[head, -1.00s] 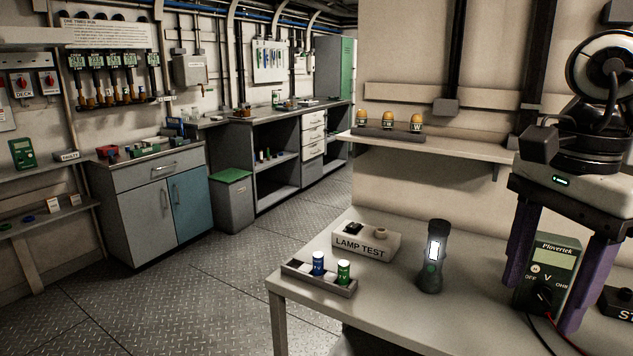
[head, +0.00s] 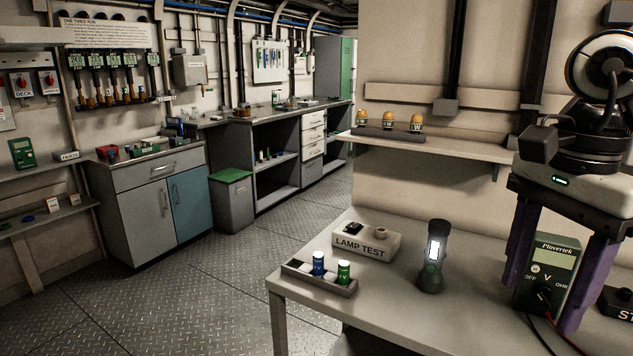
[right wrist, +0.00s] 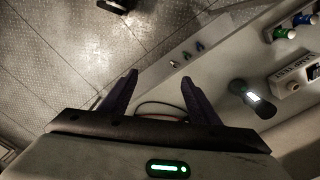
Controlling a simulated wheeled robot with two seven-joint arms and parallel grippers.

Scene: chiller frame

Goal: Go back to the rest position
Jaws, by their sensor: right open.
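My right gripper (head: 543,306) hangs fingers-down over the right end of the grey table (head: 400,312). Its two purple fingers are apart, with nothing held between them. It also shows open and empty in the right wrist view (right wrist: 159,76). In the head view, a green Plovertek multimeter (head: 556,262) stands on the table and shows between the fingers; I cannot tell whether they touch it. My left gripper is in neither view.
A lit torch (head: 433,258) stands upright left of my gripper. The LAMP TEST box (head: 364,244) and a tray (head: 322,284) with a blue and a green cell sit further left. A shelf (head: 440,143) with yellow-topped items is behind.

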